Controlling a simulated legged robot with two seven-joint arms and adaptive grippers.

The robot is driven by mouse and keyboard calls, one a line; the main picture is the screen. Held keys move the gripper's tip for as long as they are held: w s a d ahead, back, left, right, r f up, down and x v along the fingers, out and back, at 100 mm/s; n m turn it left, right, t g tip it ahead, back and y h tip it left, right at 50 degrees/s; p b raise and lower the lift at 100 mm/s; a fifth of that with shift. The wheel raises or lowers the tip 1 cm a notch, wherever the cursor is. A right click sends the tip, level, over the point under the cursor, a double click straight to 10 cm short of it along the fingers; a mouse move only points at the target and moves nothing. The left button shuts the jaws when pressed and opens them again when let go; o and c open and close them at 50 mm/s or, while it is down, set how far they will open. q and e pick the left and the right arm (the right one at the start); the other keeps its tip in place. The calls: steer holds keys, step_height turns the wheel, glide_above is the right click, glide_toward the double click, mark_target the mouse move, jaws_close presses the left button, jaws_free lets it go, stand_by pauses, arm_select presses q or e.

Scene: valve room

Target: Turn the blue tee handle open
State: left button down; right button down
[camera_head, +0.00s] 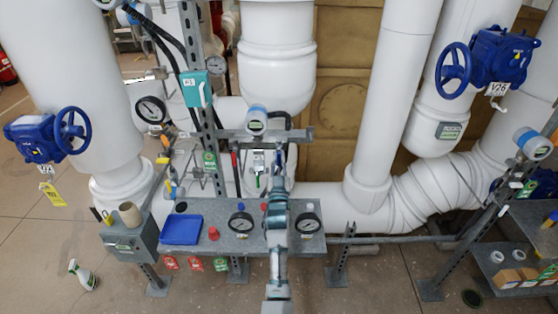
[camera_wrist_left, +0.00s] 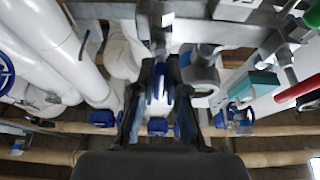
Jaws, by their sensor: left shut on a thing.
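My left gripper (camera_head: 278,178) reaches up from the bottom middle of the head view, in front of the instrument rack. In the left wrist view its two dark fingers (camera_wrist_left: 158,88) stand on either side of the blue tee handle (camera_wrist_left: 160,80). The gripper is shut on this handle, which sits below a metal fitting. My right gripper is in neither view.
A round gauge head (camera_head: 256,119) stands just above my gripper. Two dial gauges (camera_head: 241,222) (camera_head: 308,222) flank my arm over a grey shelf with a blue tray (camera_head: 181,229). Large white pipes (camera_head: 275,50) stand behind. A blue handwheel (camera_head: 72,130) is at left, another (camera_head: 453,70) at right.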

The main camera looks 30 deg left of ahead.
arm_select(q)
steer(key=c, duration=1.2)
jaws_free()
steer(key=shift+d, duration=0.1)
steer(key=v, duration=0.7)
steer(key=shift+f, duration=0.2)
steer(key=shift+s+d, duration=0.1)
